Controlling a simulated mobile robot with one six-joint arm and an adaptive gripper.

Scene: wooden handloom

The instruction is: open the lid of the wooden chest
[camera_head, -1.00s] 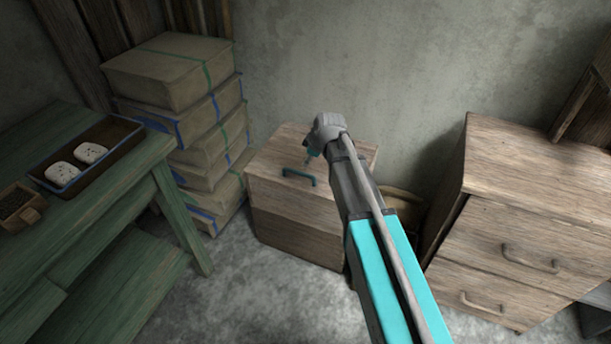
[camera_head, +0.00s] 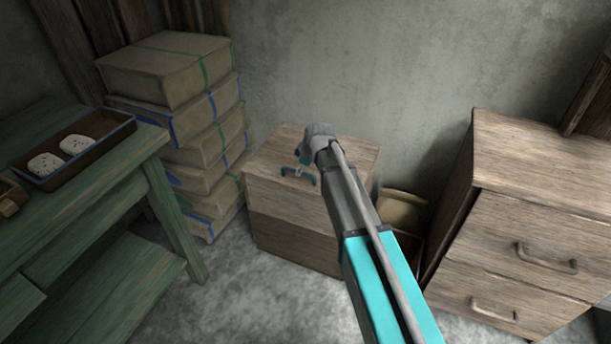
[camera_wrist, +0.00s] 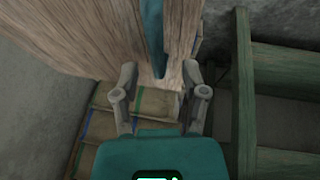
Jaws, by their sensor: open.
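The wooden chest (camera_head: 290,240) stands on the floor against the wall in the head view, its lid (camera_head: 272,157) down. A teal handle (camera_head: 314,179) sits on the lid near its front edge. My gripper (camera_head: 304,160) is over the lid, close to the handle, and partly covered by my own wrist. In the wrist view my gripper (camera_wrist: 160,72) is open, its two fingers apart. The teal handle (camera_wrist: 152,40) shows between and beyond the fingertips, against the chest's wood (camera_wrist: 95,30). I cannot tell whether the fingers touch it.
A stack of cloth-wrapped boxes (camera_head: 165,75) stands left of the chest. A green bench (camera_head: 110,190) with a tray (camera_head: 105,145) is further left. A wooden drawer cabinet (camera_head: 530,160) stands at the right. The floor (camera_head: 240,305) in front is clear.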

